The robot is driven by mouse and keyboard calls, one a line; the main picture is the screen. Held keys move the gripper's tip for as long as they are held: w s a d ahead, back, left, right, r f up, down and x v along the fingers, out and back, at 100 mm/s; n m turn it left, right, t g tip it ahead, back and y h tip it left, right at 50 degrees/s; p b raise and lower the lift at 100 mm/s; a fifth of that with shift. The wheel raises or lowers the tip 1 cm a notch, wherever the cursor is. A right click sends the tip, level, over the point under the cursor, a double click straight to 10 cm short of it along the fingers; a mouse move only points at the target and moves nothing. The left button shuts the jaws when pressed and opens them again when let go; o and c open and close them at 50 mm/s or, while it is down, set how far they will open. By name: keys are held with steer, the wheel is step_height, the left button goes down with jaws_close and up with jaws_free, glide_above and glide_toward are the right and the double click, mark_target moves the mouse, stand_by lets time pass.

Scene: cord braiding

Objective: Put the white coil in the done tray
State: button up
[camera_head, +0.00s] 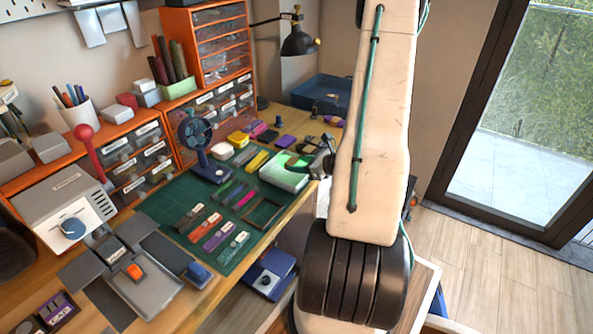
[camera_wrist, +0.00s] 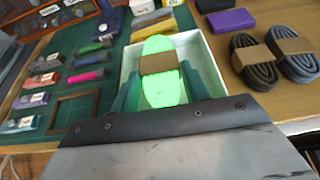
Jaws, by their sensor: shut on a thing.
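The coil (camera_wrist: 163,89) shows bright glowing green rather than white, with a brown band (camera_wrist: 158,63) around its middle. It appears within the walls of a pale tray (camera_wrist: 213,58), which looks like the done tray and also shows in the head view (camera_head: 272,175). My gripper (camera_wrist: 161,72) is shut on the coil, one teal finger on each side of it. Whether the coil touches the tray floor I cannot tell. In the head view the gripper (camera_head: 315,166) is at the tray's right side, partly hidden by my arm.
Two dark banded coils (camera_wrist: 255,62) lie right of the tray, with a purple block (camera_wrist: 230,20) behind them. Left of it are several cords and an empty brown frame (camera_wrist: 73,113) on the green mat. The bench edge is close.

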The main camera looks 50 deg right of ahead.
mark_target(297, 176)
steer(key=shift+w+d+f, duration=0.1)
steer(key=shift+w+d, duration=0.05)
steer(key=shift+w, duration=0.8)
steer(key=shift+f, duration=1.75)
steer(key=shift+f, duration=0.1)
steer(key=o, duration=1.1)
steer(key=shift+c, duration=0.2)
